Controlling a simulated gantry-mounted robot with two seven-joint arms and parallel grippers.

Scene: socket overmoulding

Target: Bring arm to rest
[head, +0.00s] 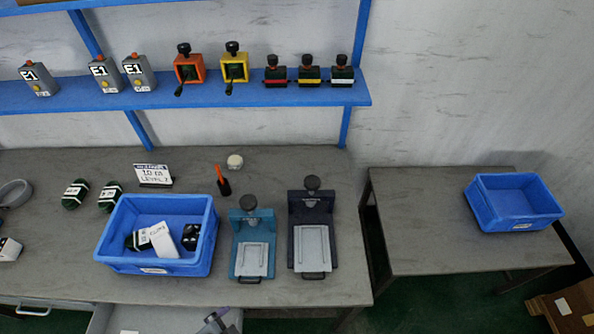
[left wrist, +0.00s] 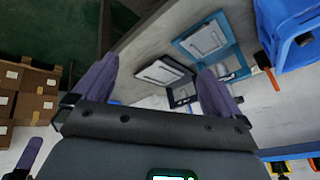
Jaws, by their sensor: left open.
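My left gripper (head: 217,320) shows only in part at the bottom edge of the head view, at the front of the workbench (head: 330,292). In the left wrist view my left gripper (left wrist: 155,84) has its two purple fingers spread wide apart, with nothing between them. Beyond the fingers lie the teal press fixture (left wrist: 207,40) and the dark press fixture (left wrist: 160,73), apart from the gripper. A purple piece at the lower left of that view seems to be part of my right gripper (left wrist: 32,157); its jaws cannot be made out.
A blue bin (head: 155,267) with several parts stands left of the teal fixture (head: 250,262) and dark fixture (head: 312,250). An empty blue bin (head: 515,222) sits on the side table (head: 430,245). A blue shelf (head: 200,95) runs above. Brown boxes (left wrist: 28,92) stand on the floor.

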